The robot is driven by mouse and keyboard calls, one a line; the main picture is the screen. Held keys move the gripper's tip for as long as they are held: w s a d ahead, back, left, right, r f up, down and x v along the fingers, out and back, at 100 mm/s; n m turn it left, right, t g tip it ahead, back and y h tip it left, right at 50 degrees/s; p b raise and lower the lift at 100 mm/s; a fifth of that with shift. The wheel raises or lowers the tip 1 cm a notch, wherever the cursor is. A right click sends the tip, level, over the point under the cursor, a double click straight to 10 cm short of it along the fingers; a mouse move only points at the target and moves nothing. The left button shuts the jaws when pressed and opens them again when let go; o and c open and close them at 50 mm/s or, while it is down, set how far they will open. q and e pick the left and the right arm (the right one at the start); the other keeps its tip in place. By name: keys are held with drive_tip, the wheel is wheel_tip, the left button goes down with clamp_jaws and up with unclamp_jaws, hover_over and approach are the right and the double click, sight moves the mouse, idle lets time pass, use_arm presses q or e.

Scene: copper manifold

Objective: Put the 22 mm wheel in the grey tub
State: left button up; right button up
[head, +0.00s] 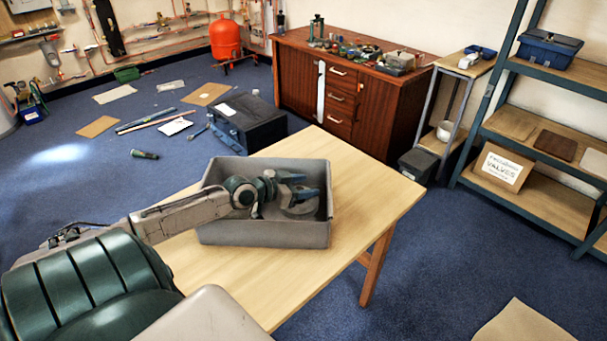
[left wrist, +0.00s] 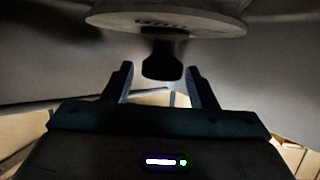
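The grey tub (head: 265,236) stands on the wooden table. My left gripper (head: 305,189) reaches into it from the left. A grey wheel (head: 299,210) is inside the tub at the fingers, partly hidden by them. In the left wrist view, the wheel (left wrist: 168,23) is a pale disc at the top with a dark stub (left wrist: 162,62) pointing towards the gripper. The left fingers (left wrist: 160,76) are apart, one each side of the stub, with a gap showing at both sides. Whether the wheel rests on the tub floor is unclear. My right gripper is out of view.
The light wooden table (head: 378,188) is bare around the tub. Behind it are a black toolbox (head: 247,123) on the floor and a dark red cabinet (head: 380,108) with small parts on top. Shelves (head: 540,120) stand at the right.

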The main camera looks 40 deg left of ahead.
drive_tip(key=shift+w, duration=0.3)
use_arm(q)
drive_tip(key=shift+r+p, duration=0.55)
drive_tip(key=shift+p, duration=0.25)
drive_tip(key=shift+p+v, duration=0.35)
drive_tip(key=shift+v, duration=0.8)
drive_tip(key=p+v, duration=0.2)
drive_tip(key=v, duration=0.1)
drive_tip(key=shift+s+r, duration=0.15)
drive_tip(key=shift+r, duration=0.05)
drive_tip(key=shift+p+v, duration=0.9)
drive_tip(key=shift+p, duration=0.1)
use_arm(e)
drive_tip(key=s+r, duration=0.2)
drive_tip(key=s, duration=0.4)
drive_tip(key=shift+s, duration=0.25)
use_arm(q)
drive_tip(key=shift+a+f, duration=0.1)
drive_tip(key=shift+f, duration=0.05)
